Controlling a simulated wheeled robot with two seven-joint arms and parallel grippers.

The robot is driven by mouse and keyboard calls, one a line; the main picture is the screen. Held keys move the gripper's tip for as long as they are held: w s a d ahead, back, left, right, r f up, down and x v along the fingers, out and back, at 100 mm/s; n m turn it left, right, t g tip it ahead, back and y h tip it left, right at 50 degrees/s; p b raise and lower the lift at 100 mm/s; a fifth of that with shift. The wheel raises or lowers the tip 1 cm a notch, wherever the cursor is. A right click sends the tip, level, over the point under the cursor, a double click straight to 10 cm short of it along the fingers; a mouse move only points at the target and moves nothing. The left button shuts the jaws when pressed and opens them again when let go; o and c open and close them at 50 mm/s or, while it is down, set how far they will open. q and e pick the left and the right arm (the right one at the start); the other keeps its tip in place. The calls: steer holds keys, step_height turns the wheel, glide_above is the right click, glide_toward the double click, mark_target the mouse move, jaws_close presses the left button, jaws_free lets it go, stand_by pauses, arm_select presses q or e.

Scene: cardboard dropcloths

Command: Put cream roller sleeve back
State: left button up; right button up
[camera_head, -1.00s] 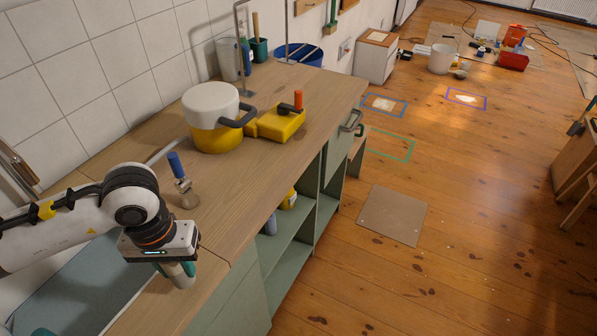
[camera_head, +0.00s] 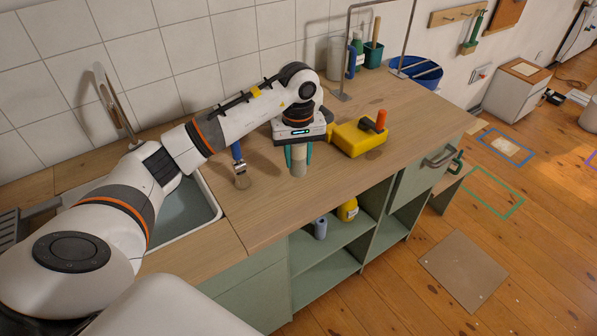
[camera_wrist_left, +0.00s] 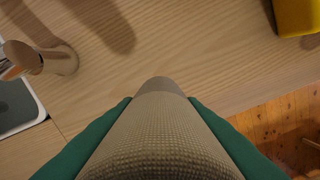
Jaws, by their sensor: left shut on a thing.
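My left gripper (camera_head: 298,156) is shut on the cream roller sleeve (camera_head: 299,165), its green fingers on either side of it. The sleeve is upright over the wooden counter, left of the yellow tray. In the left wrist view the sleeve (camera_wrist_left: 160,135) fills the lower middle between the green fingers, its textured side toward the camera. I cannot tell whether its lower end touches the counter. My right gripper is not in view.
A blue-handled brush (camera_head: 239,165) stands just left of the sleeve. The yellow tray (camera_head: 358,138) with an orange-handled tool is to the right. The sink (camera_head: 185,212) is at left.

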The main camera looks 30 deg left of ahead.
arm_select(q)
steer(key=shift+f, duration=0.8)
step_height(320, 180, down, 4)
steer(key=shift+r+p, duration=0.15)
steer(key=shift+p, duration=0.3)
steer(key=shift+f+b, duration=0.25)
steer(key=shift+b, duration=0.05)
steer(key=o, duration=1.1)
steer(key=shift+r, duration=0.1)
steer(key=shift+c, duration=0.2)
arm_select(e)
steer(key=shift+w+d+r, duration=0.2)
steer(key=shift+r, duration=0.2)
arm_select(q)
steer(key=shift+r+p, duration=0.3)
steer(key=shift+p, duration=0.1)
steer(key=shift+r+b, duration=0.3)
steer(key=shift+r, duration=0.05)
step_height(320, 180, up, 11)
steer(key=b, duration=0.2)
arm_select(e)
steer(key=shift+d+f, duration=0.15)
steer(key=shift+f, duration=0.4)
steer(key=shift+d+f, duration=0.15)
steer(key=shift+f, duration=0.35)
